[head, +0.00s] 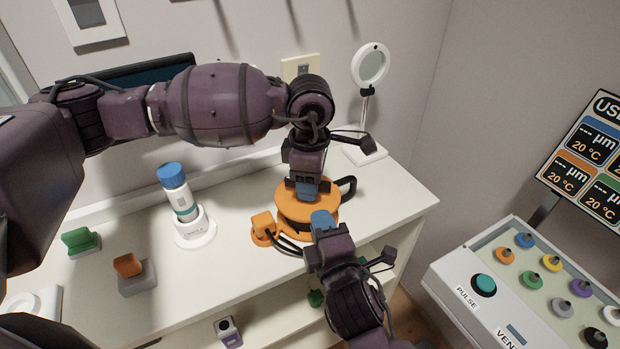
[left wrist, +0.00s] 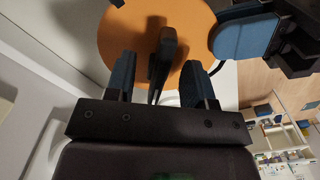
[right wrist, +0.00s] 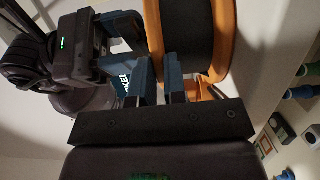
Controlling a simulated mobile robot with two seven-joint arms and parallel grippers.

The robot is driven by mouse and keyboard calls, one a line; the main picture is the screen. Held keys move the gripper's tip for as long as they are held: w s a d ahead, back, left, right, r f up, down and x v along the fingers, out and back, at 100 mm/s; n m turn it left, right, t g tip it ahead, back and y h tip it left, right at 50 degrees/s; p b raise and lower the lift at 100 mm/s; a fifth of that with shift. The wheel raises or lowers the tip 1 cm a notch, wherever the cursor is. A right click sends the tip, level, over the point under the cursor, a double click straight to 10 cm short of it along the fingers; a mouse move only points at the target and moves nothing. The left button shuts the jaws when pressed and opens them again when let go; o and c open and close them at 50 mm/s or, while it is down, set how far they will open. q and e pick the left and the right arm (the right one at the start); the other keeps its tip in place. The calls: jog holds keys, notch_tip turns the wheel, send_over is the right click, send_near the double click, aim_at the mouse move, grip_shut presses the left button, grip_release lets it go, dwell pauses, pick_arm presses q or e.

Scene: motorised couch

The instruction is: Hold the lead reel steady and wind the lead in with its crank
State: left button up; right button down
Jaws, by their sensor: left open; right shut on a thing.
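The orange lead reel (head: 296,209) lies on the white cabinet top, with its black drum (right wrist: 188,35) between two orange flanges in the right wrist view. The dark crank (left wrist: 166,50) stands over the orange disc in the left wrist view, between my left fingers. My left gripper (head: 306,185) is open around it from above, with gaps on both sides. My right gripper (head: 322,218) is shut on the reel's rim at the near side; its fingers also show in the right wrist view (right wrist: 158,82). A dark lead runs to an orange plug block (head: 263,228) left of the reel.
A blue-capped bottle (head: 175,190) in a white stand, an orange block on a grey base (head: 131,272) and a green block (head: 79,241) stand to the left. A magnifier lamp (head: 370,66) stands behind. A control box (head: 483,284) is at right.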

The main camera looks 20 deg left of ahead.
jog(key=shift+f, duration=0.15)
pick_arm(q)
grip_shut()
jog(key=shift+m, duration=0.3)
jog(key=m, duration=0.4)
jog(key=shift+s+m, duration=0.1)
jog(key=shift+m, duration=0.2)
jog(key=m, duration=0.4)
jog(key=shift+s+m, duration=0.1)
jog(key=shift+m, duration=0.2)
grip_release()
